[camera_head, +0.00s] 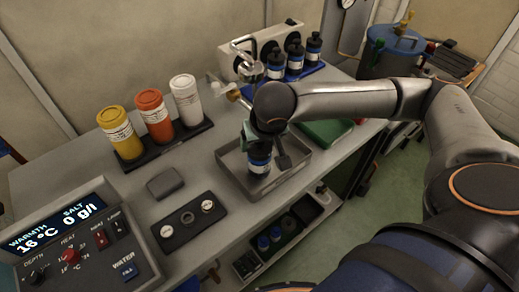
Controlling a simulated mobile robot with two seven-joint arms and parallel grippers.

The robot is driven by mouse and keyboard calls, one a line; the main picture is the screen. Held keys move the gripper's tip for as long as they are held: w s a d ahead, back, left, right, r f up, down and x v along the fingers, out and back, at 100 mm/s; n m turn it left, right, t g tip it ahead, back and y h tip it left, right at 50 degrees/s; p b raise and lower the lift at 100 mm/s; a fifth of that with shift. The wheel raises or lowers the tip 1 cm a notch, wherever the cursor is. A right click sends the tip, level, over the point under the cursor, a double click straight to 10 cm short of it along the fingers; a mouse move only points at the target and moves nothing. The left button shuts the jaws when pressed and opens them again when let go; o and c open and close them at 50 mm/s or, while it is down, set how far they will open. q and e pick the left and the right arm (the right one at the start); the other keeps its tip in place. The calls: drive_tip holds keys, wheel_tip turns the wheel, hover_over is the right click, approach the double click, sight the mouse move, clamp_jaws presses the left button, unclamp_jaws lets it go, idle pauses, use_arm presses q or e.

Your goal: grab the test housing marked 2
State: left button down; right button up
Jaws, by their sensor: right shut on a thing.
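My right gripper (264,143) points down over the metal tray (289,181) and is shut on a dark test housing (259,166) with a white and blue label. The housing is upright inside the tray; its top is hidden by the gripper, and I cannot tell whether its base touches the tray floor. Its number is too small to read. Similar dark housings (295,57) with white and blue labels stand in a row on a blue rack (301,75) at the back. Their marks are also unreadable. My left gripper is not in view.
Yellow (121,133), orange (154,116) and white (186,100) jars stand on a dark strip at left. A control panel (82,241), a grey block (165,183) and a dark plate (189,220) are in front. A green mat (325,132) lies right of the tray.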

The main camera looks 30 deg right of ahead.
clamp_jaws()
drive_tip(key=shift+r, duration=0.1)
idle(0.3)
